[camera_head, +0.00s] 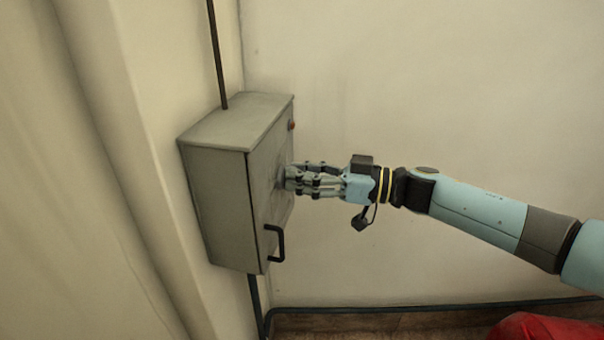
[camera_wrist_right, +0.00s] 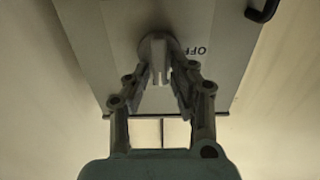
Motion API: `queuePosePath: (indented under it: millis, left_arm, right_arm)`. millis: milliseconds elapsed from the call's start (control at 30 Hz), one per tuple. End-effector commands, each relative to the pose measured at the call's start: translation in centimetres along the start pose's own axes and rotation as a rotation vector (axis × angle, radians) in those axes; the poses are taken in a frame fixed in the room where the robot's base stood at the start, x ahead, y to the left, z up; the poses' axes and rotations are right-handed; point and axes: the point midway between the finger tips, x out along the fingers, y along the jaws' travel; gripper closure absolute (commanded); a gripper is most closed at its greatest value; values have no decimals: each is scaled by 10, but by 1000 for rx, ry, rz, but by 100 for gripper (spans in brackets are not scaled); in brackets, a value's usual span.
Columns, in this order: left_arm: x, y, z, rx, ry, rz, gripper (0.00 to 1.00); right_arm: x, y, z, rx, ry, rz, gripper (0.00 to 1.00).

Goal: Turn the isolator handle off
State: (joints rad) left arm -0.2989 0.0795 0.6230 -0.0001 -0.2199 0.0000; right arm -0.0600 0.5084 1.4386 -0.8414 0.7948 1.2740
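The isolator handle (camera_wrist_right: 158,50) is a grey round knob with a raised grip on the front of a grey metal box (camera_head: 218,200). In the wrist view an upside-down "OFF" label (camera_wrist_right: 190,50) shows just right of the knob, partly covered. My right gripper (camera_head: 289,179) reaches in from the right, level with the knob. In the wrist view its two fingers (camera_wrist_right: 160,80) lie on either side of the grip, with no clear gap, so it looks shut on it. In the head view the fingers mostly hide the knob. My left gripper is not in view.
A black pull handle (camera_head: 277,244) sticks out low on the box front. A small brown knob (camera_head: 291,125) is near its top. A conduit (camera_head: 217,55) rises above the box. A red object (camera_head: 545,328) is at bottom right. The wall right of the box is bare.

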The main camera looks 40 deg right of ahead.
Motion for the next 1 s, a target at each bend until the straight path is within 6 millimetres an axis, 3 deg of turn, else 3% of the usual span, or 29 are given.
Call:
queuePosePath:
  millis: [167,633,1000]
  left_arm:
    - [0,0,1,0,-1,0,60]
    - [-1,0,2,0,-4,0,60]
    - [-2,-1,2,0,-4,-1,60]
  right_arm:
    - [0,0,0,0,0,0,100]
    - [0,-1,0,-58,0,0,100]
    - [-1,-4,1,-334,-1,0,100]
